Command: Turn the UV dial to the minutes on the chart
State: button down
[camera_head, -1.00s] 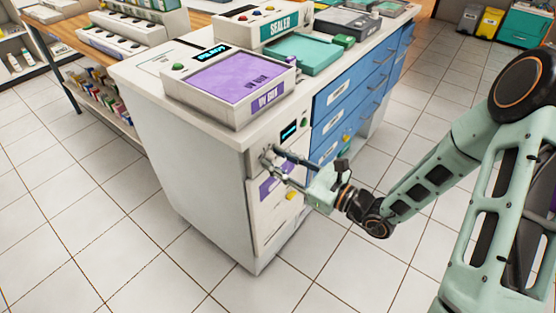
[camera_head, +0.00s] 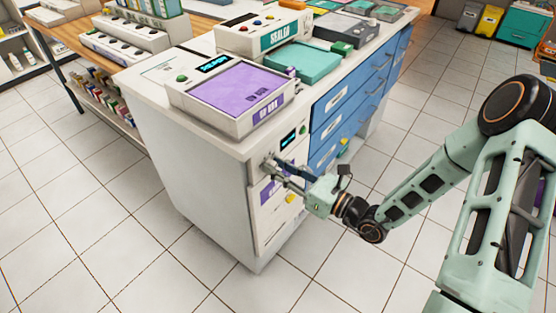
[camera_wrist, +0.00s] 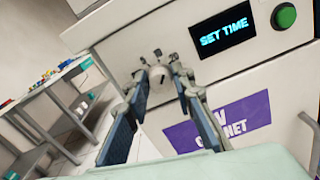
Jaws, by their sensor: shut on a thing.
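The UV dial (camera_wrist: 160,76) is a small pale knob on the white front of the UV cabinet (camera_wrist: 265,85). My gripper (camera_wrist: 158,68) is shut on the dial, one finger on each side. In the head view my gripper (camera_head: 270,166) is at the upper left of the cabinet front, and its fingers hide the dial. The cabinet's dark display (camera_wrist: 222,34) reads "SET TIME" in blue, with a green button (camera_wrist: 285,15) to its right. I cannot make out a chart with minutes in these views.
A purple "UV ... NET" label (camera_wrist: 218,124) sits below the dial, with a drawer handle to its right. A purple-topped box (camera_head: 232,92) stands on the counter above. Blue drawers (camera_head: 340,105) are to the right. The tiled floor in front is clear.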

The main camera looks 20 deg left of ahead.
jog(key=shift+m+p, duration=1.7)
jog(key=shift+m, duration=0.1)
jog(key=c, duration=1.7)
grip_release()
jog(key=shift+o, duration=0.2)
jog(key=shift+d, duration=0.1)
jog(key=v, duration=1.2)
